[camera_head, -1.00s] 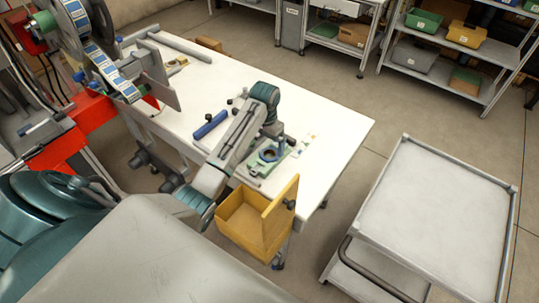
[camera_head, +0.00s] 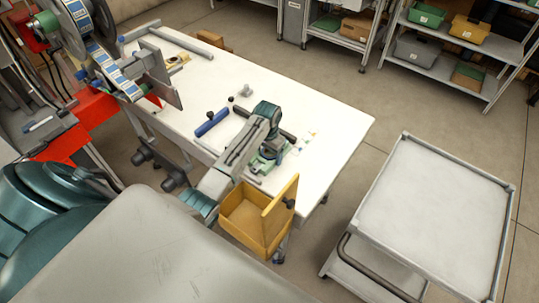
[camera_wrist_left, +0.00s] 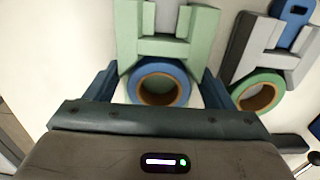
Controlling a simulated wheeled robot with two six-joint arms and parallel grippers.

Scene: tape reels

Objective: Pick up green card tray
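The green card tray (camera_head: 258,168) lies near the front right edge of the white table; my left gripper (camera_head: 270,152) is low over it and hides most of it in the head view. In the left wrist view the tray (camera_wrist_left: 165,47) is pale green with uprights and a crossbar, and a blue ring with an orange-brown core (camera_wrist_left: 158,72) sits at its near end. The blue fingers of my left gripper (camera_wrist_left: 158,88) are apart, one on either side of the ring. Contact with the tray cannot be told. My right gripper is not in view.
A grey holder (camera_wrist_left: 275,40) with a green ring lies close to the right. A blue roll (camera_head: 212,123) lies on the white table (camera_head: 335,125). A yellow open box (camera_head: 245,218) hangs at the front edge. A grey cart (camera_head: 435,210) stands right.

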